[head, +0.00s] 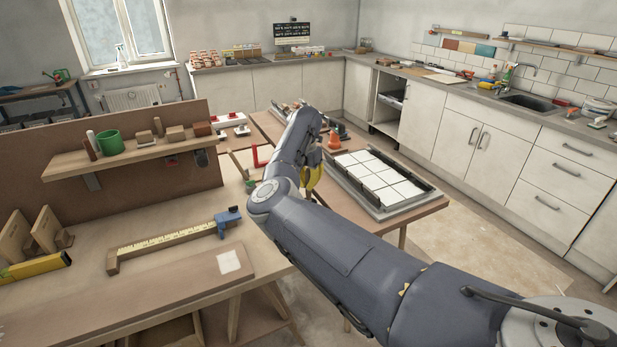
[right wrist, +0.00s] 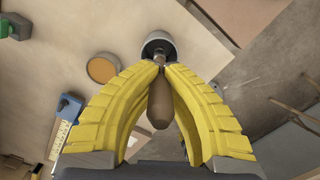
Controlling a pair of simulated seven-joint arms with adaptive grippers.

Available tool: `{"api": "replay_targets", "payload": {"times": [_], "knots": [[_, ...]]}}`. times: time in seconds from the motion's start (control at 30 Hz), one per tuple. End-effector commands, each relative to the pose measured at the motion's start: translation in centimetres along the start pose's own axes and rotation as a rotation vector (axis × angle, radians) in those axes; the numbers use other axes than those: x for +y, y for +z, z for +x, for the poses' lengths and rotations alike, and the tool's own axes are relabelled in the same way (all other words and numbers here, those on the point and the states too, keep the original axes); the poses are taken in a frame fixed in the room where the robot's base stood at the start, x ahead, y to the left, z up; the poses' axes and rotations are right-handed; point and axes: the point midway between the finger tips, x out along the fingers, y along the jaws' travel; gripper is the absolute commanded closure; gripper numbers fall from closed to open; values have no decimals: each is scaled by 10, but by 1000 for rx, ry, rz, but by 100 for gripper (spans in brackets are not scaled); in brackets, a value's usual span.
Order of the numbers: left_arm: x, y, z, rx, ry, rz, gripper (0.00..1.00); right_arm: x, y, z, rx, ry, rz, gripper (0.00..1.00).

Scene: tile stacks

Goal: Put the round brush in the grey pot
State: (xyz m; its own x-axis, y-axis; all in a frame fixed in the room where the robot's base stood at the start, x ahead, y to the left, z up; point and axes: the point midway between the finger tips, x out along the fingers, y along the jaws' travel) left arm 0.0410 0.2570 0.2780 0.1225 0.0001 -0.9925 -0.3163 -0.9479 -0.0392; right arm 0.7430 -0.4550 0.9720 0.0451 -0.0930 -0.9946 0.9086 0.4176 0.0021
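In the right wrist view, the two yellow fingers of my right gripper (right wrist: 161,67) close in on the round brush (right wrist: 159,106). Its brown handle points back towards the camera, and its thin neck lies between the fingertips. The grey pot (right wrist: 147,43) is just beyond the fingertips, with its dark opening showing. The brush's far end lines up with that opening; I cannot tell whether it is inside or above it. In the head view, my right gripper (head: 314,178) shows only as a yellow patch behind my arm, which hides the pot and brush. My left gripper is out of view.
A shallow round tin with an orange top (right wrist: 102,69) stands left of the pot. A blue-ended measuring rule (head: 175,241) lies on the bench. A shelf holds a green cup (head: 109,143) and blocks. A white tile tray (head: 376,212) lies on the table beyond.

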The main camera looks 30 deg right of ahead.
Motion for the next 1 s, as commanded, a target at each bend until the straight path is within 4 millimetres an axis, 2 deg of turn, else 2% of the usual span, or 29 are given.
{"api": "replay_targets", "payload": {"times": [0.1, 0.4, 0.83, 1.0], "knots": [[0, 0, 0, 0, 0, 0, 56, 0, -1, 10, 0, -3, -1, 100], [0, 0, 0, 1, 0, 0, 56, 0, -2, 25, 0, -2, -1, 100], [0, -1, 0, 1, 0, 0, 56, 0, -3, 28, 0, -1, 0, 100], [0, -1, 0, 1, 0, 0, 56, 0, -3, 28, 0, -1, 0, 78]]}}
